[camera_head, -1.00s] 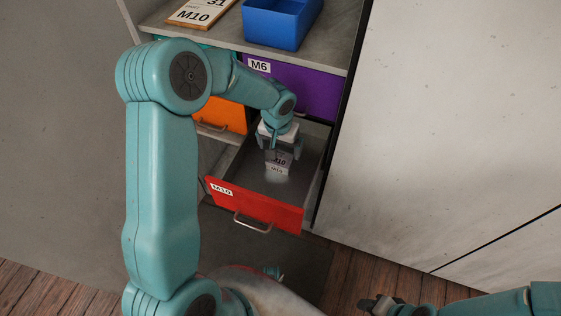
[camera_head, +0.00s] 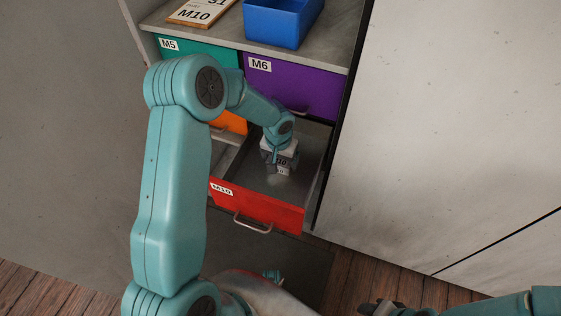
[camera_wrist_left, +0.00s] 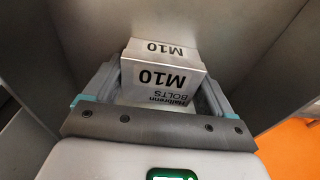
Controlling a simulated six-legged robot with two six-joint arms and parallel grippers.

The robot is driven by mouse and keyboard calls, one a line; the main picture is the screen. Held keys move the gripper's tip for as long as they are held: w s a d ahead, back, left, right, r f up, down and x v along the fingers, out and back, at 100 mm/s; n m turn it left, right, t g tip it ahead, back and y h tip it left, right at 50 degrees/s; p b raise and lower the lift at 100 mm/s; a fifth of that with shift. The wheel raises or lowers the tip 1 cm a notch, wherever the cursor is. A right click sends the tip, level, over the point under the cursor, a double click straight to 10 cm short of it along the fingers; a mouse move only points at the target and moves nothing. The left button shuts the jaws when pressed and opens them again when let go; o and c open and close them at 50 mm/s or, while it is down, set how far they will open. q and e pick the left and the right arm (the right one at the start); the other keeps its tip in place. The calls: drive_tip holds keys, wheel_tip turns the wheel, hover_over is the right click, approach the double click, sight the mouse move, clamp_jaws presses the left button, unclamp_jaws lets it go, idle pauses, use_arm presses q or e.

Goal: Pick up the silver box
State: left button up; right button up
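The silver box (camera_head: 283,167) lies inside the open red-fronted drawer (camera_head: 257,207); it bears black M10 lettering. My left gripper (camera_head: 283,162) reaches down into the drawer over it. In the left wrist view, the silver box (camera_wrist_left: 161,72) sits between the two fingers of my left gripper (camera_wrist_left: 160,78), one on each side. The fingers are close to its sides, but I cannot tell whether they press on it. My right gripper (camera_head: 378,307) is at the bottom edge, far from the drawer, small and partly cut off; its fingers are unclear.
The drawer walls stand close around the left gripper. Above are a closed purple M6 drawer (camera_head: 300,88) and a teal M5 drawer (camera_head: 190,50). An orange drawer (camera_head: 232,122) is beside. A blue bin (camera_head: 282,25) and an M10 sign (camera_head: 200,10) rest on the top.

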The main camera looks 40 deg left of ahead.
use_arm(q)
drive_tip(key=shift+c, duration=0.5)
drive_tip(key=shift+r, duration=0.1)
